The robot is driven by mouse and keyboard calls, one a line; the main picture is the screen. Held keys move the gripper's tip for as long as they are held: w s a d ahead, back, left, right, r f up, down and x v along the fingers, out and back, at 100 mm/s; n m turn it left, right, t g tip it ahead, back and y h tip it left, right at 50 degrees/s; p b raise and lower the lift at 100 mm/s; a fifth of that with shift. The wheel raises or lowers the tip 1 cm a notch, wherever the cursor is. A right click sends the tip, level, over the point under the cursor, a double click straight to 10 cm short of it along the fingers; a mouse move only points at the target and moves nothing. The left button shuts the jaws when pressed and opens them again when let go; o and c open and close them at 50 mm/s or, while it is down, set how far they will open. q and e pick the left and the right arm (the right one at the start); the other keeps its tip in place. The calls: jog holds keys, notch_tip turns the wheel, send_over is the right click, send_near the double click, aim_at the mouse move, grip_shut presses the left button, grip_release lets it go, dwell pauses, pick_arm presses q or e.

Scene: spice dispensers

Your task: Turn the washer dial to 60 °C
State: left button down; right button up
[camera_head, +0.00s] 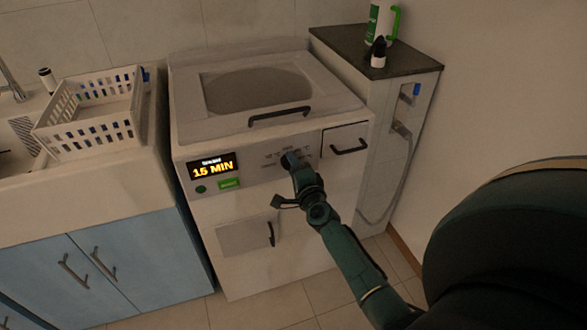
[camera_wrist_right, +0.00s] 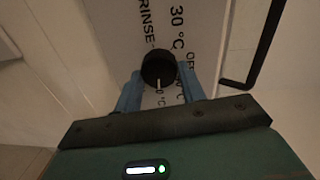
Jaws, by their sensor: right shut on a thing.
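The washer (camera_head: 205,130) stands in the middle of the head view, its lid closed. Its black round dial (camera_wrist_right: 158,66) shows in the wrist view, with a pale pointer line toward the bottom of the picture, near a partly hidden label ending in "0 °C". "RINSE", "30 °C" and "OFF" also show around it. My right gripper (camera_head: 290,160) is at the washer's front panel and covers the dial in the head view. Its blue fingers (camera_wrist_right: 159,88) are shut on the dial, one on each side. My left gripper is not in view.
The washer's display (camera_head: 212,167) reads "15 MIN", above a green button (camera_head: 229,184). A dark handle (camera_head: 349,147) is right of the dial. A white basket (camera_head: 95,115) is on the left counter; a bottle (camera_head: 381,22) stands on the right cabinet.

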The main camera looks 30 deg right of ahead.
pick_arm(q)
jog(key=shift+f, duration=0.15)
pick_arm(e)
jog(key=shift+f, duration=0.1)
dwell(0.3)
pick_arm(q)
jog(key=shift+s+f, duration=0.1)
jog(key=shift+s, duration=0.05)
pick_arm(e)
jog(key=o, duration=1)
jog(key=shift+s, duration=0.1)
pick_arm(q)
jog(key=shift+p, duration=0.3)
pick_arm(e)
jog(key=v, duration=1.3)
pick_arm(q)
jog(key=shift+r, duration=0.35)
